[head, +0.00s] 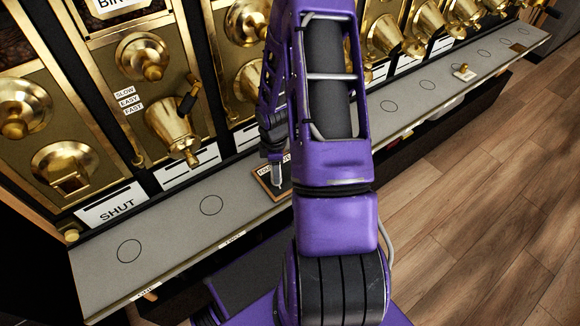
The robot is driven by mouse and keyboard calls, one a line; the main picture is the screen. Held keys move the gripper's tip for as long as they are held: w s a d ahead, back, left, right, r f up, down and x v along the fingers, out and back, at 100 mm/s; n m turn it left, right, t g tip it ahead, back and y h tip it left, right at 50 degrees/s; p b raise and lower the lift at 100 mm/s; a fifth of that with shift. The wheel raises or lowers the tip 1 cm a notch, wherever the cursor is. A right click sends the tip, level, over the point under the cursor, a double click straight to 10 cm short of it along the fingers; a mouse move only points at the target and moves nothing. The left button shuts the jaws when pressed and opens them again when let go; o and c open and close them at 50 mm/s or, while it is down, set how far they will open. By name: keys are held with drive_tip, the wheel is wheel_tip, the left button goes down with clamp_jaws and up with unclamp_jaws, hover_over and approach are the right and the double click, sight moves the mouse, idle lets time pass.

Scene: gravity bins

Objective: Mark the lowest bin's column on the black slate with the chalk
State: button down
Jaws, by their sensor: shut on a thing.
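The small black slate (267,184) with a wooden frame lies on the grey counter ledge, left of my arm. A pale strip with partly hidden lettering runs along its far edge. My gripper (276,166) is directly over the slate, pointing down, and is shut on a slim pale piece, the chalk (277,177). The chalk's lower end is at or just above the slate; I cannot tell if it touches. My arm hides the slate's right part. The bins stand in a row behind the ledge; dark contents (14,46) show at upper left, but fill levels cannot be compared.
Brass spouts (172,130) and knobs jut out over the ledge (170,232), which has several drawn circles. A SHUT card (113,208) stands at left. A small brass-knobbed item (463,72) sits far right on the ledge. Wooden floor (480,200) is clear at right.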

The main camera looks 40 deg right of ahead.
drive_tip(key=shift+s, duration=0.1)
drive_tip(key=shift+s+f, duration=0.15)
drive_tip(key=shift+s, duration=1.3)
drive_tip(key=shift+s, duration=0.1)
wheel_tip(320, 180, up, 6)
drive_tip(key=p, duration=0.5)
drive_tip(key=shift+w, duration=0.2)
